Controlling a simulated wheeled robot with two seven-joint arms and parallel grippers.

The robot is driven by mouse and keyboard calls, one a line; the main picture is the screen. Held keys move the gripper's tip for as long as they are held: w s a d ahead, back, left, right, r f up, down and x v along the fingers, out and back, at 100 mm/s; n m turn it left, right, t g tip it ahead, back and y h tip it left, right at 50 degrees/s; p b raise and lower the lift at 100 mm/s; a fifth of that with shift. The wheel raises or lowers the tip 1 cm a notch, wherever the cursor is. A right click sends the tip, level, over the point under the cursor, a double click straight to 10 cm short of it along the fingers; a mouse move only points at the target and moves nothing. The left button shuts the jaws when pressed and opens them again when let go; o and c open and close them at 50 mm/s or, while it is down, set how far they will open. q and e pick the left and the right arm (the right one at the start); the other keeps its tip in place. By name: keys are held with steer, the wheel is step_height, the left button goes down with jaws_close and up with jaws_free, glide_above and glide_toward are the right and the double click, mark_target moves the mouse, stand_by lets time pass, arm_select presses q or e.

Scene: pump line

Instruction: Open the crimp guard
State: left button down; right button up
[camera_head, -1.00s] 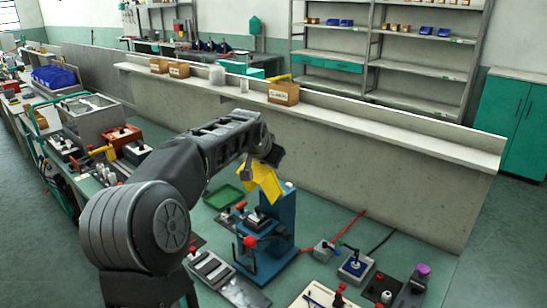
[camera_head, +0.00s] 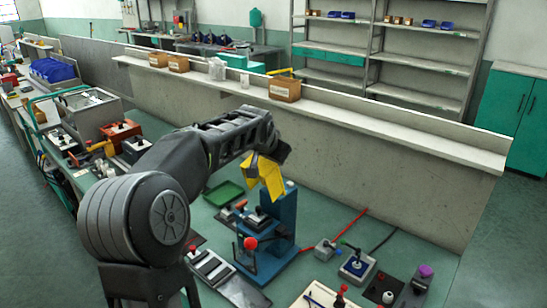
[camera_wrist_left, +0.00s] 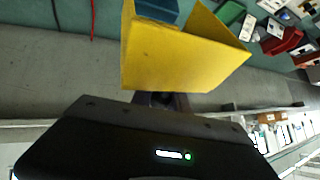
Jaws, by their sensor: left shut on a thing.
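The crimp guard is a yellow angled cover (camera_head: 271,177) at the upper front of a blue press (camera_head: 281,222) in the head view. It hangs tilted out from the press, above the small dark fixture (camera_head: 257,219). In the left wrist view the guard (camera_wrist_left: 180,55) fills the upper middle, with a bit of the blue press (camera_wrist_left: 158,8) behind it. My left gripper (camera_wrist_left: 162,100) is shut on the guard at its near edge. The fingertips are mostly hidden in the head view by my own wrist. My right gripper is in neither view.
A red ball knob (camera_head: 250,243) stands at the press's front left. A green tray (camera_head: 224,194) lies behind left. Small switch boxes (camera_head: 356,265) and cables lie to the right. A grey wall (camera_head: 390,185) runs behind the bench.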

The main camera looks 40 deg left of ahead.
mark_target(268, 176)
arm_select(q)
steer(key=shift+s+d+f, duration=0.1)
steer(key=shift+d+f, duration=0.15)
steer(key=shift+f, duration=0.35)
steer(key=c, duration=1.7)
jaws_free()
steer(key=o, duration=0.4)
steer(key=shift+w+r, duration=0.1)
steer(key=shift+w, duration=0.1)
steer(key=shift+s+a+r, duration=0.1)
steer(key=shift+r, duration=0.05)
steer(key=b+v, duration=0.1)
steer(key=v, duration=0.5)
steer(key=shift+s+r+b, duration=0.15)
steer(key=shift+b, duration=0.25)
steer(key=shift+s+d+r, duration=0.3)
steer(key=shift+s+r, duration=0.1)
steer(key=shift+r, duration=0.05)
